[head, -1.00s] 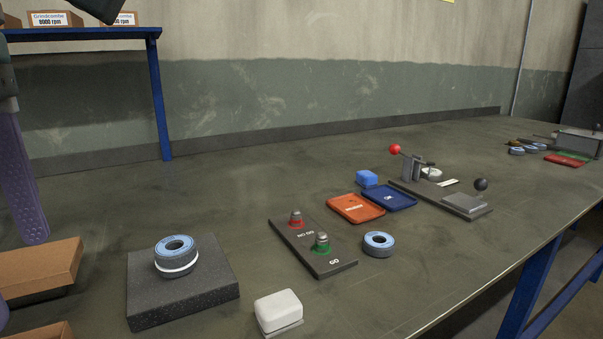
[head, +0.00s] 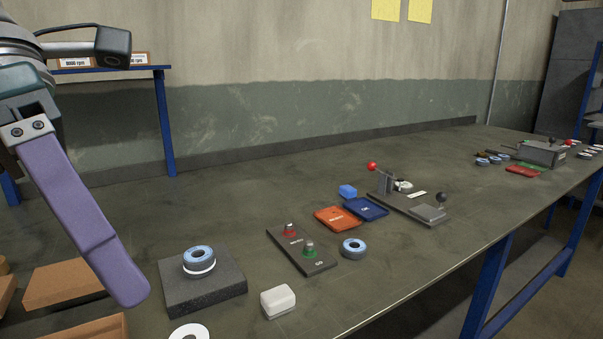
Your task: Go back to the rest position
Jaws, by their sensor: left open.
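My left gripper (head: 128,288) hangs at the left of the head view, above the bench. One long purple finger shows, pointing down and right; the other finger is hidden or out of frame. The gripper is open, and I see nothing held. Its visible fingertip is left of a dark granite block (head: 205,297) and appears apart from it. A blue-labelled flap disc (head: 198,258) lies on that block, with a white ring under its label side. Another flap disc (head: 354,249) lies on the bench beside the GO/NO GO gauge plate (head: 318,262). My right gripper is not in view.
Cardboard boxes (head: 62,284) lie at lower left. A white block (head: 278,301) and white ring (head: 190,331) are near the front. The back strip of bench is mostly clear.

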